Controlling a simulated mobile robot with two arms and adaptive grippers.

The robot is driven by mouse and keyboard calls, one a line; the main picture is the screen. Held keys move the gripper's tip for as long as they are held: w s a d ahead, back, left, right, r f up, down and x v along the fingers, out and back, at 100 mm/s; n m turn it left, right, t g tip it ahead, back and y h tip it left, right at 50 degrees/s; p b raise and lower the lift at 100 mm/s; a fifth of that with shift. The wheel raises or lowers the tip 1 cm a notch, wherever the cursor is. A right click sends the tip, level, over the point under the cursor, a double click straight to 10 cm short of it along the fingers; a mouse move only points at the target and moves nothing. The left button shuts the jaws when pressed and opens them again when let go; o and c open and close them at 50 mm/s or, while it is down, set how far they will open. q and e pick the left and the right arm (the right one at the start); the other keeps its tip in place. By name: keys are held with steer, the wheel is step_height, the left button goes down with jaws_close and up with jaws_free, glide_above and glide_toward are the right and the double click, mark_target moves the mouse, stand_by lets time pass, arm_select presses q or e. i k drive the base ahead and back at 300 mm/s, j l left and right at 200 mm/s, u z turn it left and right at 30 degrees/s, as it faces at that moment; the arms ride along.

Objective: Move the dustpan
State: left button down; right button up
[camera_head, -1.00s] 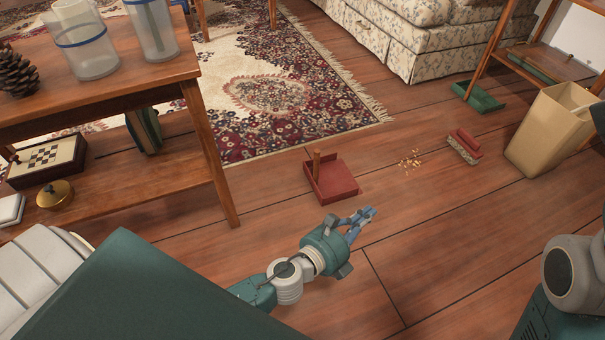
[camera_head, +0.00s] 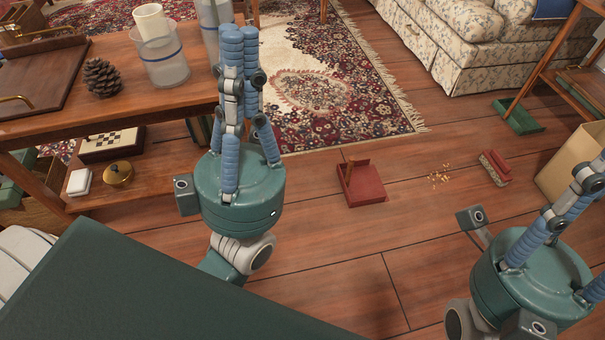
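A red dustpan (camera_head: 364,187) with a short upright wooden handle lies on the wood floor, right of the picture's centre. My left gripper (camera_head: 240,32) is raised in front of the wooden table, left of the dustpan and apart from it, with its blue fingers pointing up. The fingers overlap in this view, so I cannot tell whether they are open or shut. Nothing shows held in them. My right gripper (camera_head: 590,178) is at the lower right, also pointing up, with its fingers partly cut off by the picture's edge.
Crumbs (camera_head: 439,177) and a red brush (camera_head: 495,168) lie right of the dustpan. A tan bin (camera_head: 572,160) and a green pan-like object (camera_head: 517,117) are farther right. The table (camera_head: 115,52) holds cups and a pinecone. A patterned rug (camera_head: 330,95) lies behind; floor before the dustpan is clear.

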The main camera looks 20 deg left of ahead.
mark_target(362, 184)
steer(key=i+l+u, duration=0.2)
steer(key=u, duration=0.15)
steer(key=i+l+u, duration=0.45)
steer(key=u, duration=0.25)
steer(key=i+l, duration=0.15)
steer(key=l, duration=0.2)
steer(key=i+l, duration=0.1)
steer(key=l, duration=0.25)
steer(key=i+l+u, duration=0.1)
steer(key=l, duration=0.25)
steer(key=i+l, duration=0.15)
steer(key=l, duration=0.2)
